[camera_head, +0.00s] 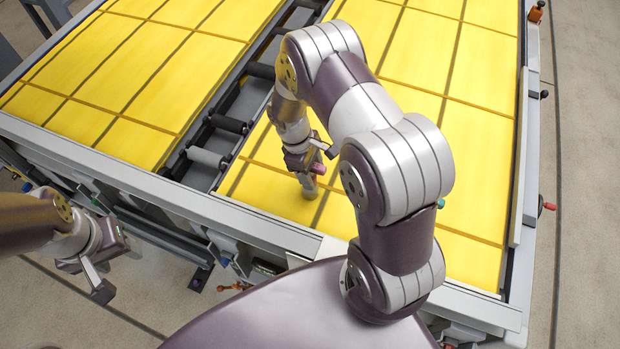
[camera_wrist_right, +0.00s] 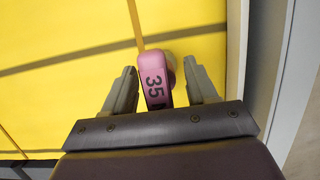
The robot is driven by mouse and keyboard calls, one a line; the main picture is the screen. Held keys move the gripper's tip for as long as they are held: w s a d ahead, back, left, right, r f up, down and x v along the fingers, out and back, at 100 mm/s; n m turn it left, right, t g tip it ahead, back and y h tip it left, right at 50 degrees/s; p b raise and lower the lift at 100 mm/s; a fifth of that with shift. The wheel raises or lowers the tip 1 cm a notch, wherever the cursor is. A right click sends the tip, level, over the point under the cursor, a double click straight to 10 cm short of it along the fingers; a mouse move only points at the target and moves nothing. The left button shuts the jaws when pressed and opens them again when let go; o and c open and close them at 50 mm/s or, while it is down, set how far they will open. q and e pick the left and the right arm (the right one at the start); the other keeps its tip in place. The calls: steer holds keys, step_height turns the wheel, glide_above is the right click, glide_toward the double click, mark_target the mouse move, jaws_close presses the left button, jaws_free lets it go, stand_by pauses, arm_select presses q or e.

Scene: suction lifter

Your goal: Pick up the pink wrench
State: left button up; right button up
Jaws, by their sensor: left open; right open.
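The pink wrench, marked "35", sits between the spread fingers of my right gripper in the right wrist view (camera_wrist_right: 154,82), with a gap visible on each side. Only its pink end shows there; the rest is hidden. In the head view a small pink part of it (camera_head: 318,168) shows beside my right gripper (camera_head: 307,185). The right gripper is open and points down over the yellow panelled surface. My left gripper (camera_head: 103,277) is open and empty, off the near left side of the platform.
Yellow panels (camera_head: 120,75) cover the platform on both sides of a dark roller channel (camera_head: 222,125). A pale metal rim (camera_head: 200,203) runs along the near edge. A pale side rail (camera_wrist_right: 257,60) stands right of the right gripper. Coloured knobs (camera_head: 548,206) stick out at the right edge.

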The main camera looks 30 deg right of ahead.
mark_target(317, 167)
steer(key=shift+f, duration=0.2)
jaws_close()
steer(key=shift+r, duration=0.15)
steer(key=shift+w+r+b, duration=0.1)
steer(key=shift+r+b, duration=0.15)
steer(key=shift+b, duration=0.15)
steer(key=r, duration=0.1)
steer(key=r+b, duration=0.1)
steer(key=s+r+b, duration=0.1)
steer(key=shift+s+d+r, duration=0.1)
steer(key=shift+d+r, duration=0.15)
steer(key=shift+r, duration=0.1)
steer(key=s+d+r+b, duration=0.2)
steer(key=s+d+r, duration=0.2)
steer(key=s, duration=0.5)
step_height(317, 167, up, 3)
steer(key=shift+s+f+b, duration=0.2)
steer(key=shift+s+b, duration=0.1)
steer(key=shift+s, duration=0.05)
steer(key=shift+d, duration=0.1)
